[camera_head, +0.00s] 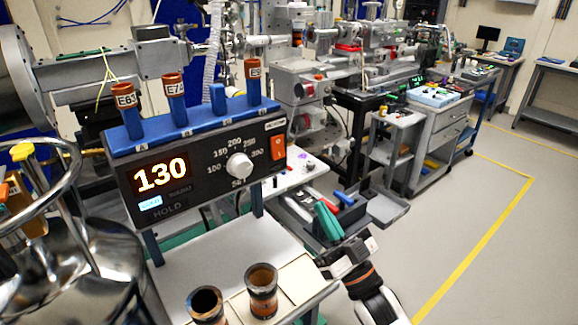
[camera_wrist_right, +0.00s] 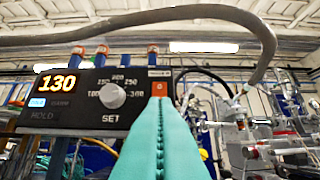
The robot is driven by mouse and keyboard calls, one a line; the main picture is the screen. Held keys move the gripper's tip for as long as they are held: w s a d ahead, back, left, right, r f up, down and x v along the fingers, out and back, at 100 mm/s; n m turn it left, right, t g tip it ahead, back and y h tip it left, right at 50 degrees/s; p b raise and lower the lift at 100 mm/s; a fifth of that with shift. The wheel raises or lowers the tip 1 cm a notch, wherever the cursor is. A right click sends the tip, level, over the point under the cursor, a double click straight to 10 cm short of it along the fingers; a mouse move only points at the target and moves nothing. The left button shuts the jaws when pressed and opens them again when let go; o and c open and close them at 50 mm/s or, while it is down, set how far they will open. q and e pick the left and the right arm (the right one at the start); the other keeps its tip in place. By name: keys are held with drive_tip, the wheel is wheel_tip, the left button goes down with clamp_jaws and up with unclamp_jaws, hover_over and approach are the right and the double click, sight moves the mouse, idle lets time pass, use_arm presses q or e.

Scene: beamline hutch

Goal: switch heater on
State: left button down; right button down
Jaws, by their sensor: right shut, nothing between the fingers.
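The heater controller (camera_head: 200,165) is a dark box on legs with a blue rack on top. Its display (camera_head: 160,175) is lit and reads 130, with a small blue lit field below. A white knob (camera_head: 239,166) sits mid-panel, and an orange rocker switch (camera_head: 278,148) is at the panel's right end. My right gripper (camera_head: 327,218) is shut and empty, its teal fingers below and right of the switch. In the wrist view the teal fingers (camera_wrist_right: 160,102) point up towards the orange switch (camera_wrist_right: 160,88); whether they touch is unclear there, but the head view shows a gap. My left gripper is not in view.
Two open brown-rimmed cups (camera_head: 262,290) stand on the white bench in front. A grey tray (camera_head: 380,205) lies right of my gripper. A shiny metal vessel (camera_head: 75,260) is at left. The floor at right is clear.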

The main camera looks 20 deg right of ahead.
sight(280, 151)
drive_tip(key=shift+w+a+f+p+x, duration=0.1)
drive_tip(key=shift+w+f+p+x, duration=0.35)
drive_tip(key=shift+x, duration=1.5)
drive_tip(key=shift+w+a+f+p+x, duration=0.25)
drive_tip(key=shift+p+x, duration=0.55)
drive_tip(key=shift+x, duration=1.15)
drive_tip(key=shift+w+f+p+x, duration=0.1)
drive_tip(key=shift+f+p+x, duration=0.4)
drive_tip(key=shift+x, duration=1.5)
drive_tip(key=shift+r, duration=0.1)
